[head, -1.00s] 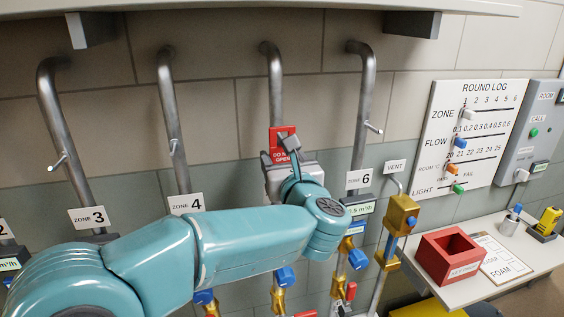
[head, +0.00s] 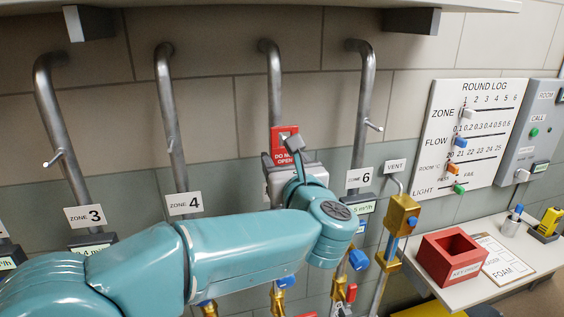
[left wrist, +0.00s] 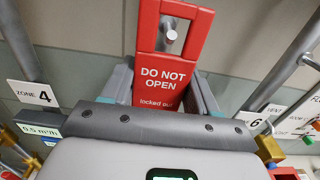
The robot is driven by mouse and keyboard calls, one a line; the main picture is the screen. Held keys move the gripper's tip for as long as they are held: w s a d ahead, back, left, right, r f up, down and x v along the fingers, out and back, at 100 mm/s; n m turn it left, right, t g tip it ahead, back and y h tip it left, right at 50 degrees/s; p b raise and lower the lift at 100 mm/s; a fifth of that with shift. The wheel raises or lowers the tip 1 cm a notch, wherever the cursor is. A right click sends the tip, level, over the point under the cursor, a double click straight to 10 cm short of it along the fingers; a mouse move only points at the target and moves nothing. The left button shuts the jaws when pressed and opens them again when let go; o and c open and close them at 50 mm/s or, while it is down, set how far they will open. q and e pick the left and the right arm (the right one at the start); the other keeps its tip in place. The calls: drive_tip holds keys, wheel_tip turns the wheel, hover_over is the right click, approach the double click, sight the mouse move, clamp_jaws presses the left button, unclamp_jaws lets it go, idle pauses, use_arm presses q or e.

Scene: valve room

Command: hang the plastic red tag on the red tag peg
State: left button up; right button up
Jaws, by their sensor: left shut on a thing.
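The red tag (head: 284,158) is upright in front of the pipe between zones 4 and 6. In the left wrist view the tag (left wrist: 168,75) reads "DO NOT OPEN" and has an opening near its top. A grey peg (left wrist: 171,36) shows inside that opening; I cannot tell how far it passes through. My left gripper (head: 290,160) is shut on the lower part of the tag, its fingers on either side in the left wrist view (left wrist: 165,92). My right gripper is not in view.
Similar pegs stick out from the zone 3 pipe (head: 49,112) and zone 6 pipe (head: 364,100). A brass vent valve (head: 403,214) stands right of my left wrist. A red box (head: 450,262) sits on the side table. A shelf (head: 300,6) overhangs above.

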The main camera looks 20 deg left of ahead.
use_arm(q)
drive_tip(key=shift+b+v, duration=1.6)
drive_tip(key=shift+v, duration=1.2)
